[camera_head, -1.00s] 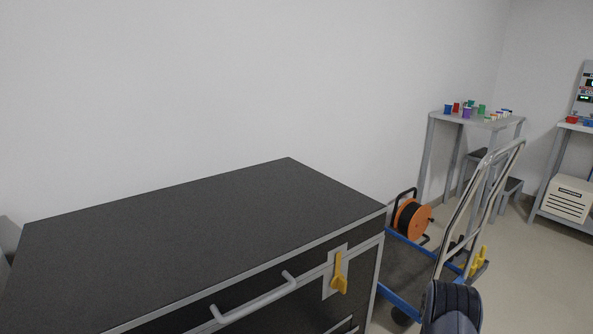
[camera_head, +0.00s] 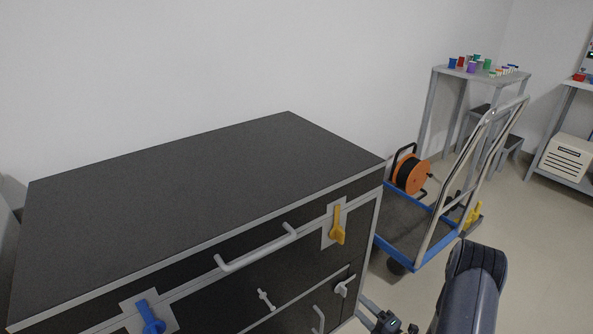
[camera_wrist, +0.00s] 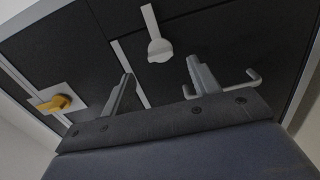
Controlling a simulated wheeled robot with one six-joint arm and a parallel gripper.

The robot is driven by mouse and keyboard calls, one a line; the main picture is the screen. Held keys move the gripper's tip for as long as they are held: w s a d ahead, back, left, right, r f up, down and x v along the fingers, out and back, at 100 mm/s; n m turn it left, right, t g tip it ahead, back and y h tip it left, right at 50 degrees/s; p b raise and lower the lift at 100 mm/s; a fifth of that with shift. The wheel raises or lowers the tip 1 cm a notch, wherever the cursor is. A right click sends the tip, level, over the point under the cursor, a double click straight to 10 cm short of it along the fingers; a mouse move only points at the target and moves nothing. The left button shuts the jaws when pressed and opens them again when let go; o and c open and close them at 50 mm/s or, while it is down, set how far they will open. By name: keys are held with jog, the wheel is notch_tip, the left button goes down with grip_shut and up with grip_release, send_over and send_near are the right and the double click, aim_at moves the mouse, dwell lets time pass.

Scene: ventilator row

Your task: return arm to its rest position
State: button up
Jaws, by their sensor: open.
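My gripper (camera_head: 388,320) shows partly at the bottom edge of the head view, low in front of the cabinet's right end. In the wrist view my gripper (camera_wrist: 160,68) has its two fingers spread apart with nothing between them. The dark cabinet front (camera_wrist: 185,30) fills much of that view, with a pale turn handle (camera_wrist: 160,50) beyond the fingers and a yellow latch (camera_wrist: 55,103) at the left. A drawer handle (camera_wrist: 253,78) shows right of the right finger. My gripper's exact gap to the cabinet front is unclear.
The black-topped cabinet (camera_head: 200,180) carries a yellow latch (camera_head: 338,225), a blue latch (camera_head: 151,317) and a grey bar handle (camera_head: 255,248). A blue-framed trolley (camera_head: 420,250) with an orange cable reel (camera_head: 412,175) stands at right.

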aim_at(346, 292)
jog(key=b+x, duration=0.1)
jog(key=x, duration=0.5)
jog(key=shift+w+a+f, duration=0.1)
jog(key=shift+a, duration=0.05)
jog(key=n, duration=1.3)
jog(key=shift+w+a+r+n, duration=0.15)
jog(key=shift+a+r+n, duration=0.05)
jog(key=shift+r+n, duration=0.1)
jog(key=n+p, duration=0.1)
jog(key=n, duration=0.2)
jog(key=shift+n, duration=0.4)
jog(key=shift+s+d, duration=0.25)
jog(key=shift+s, duration=0.15)
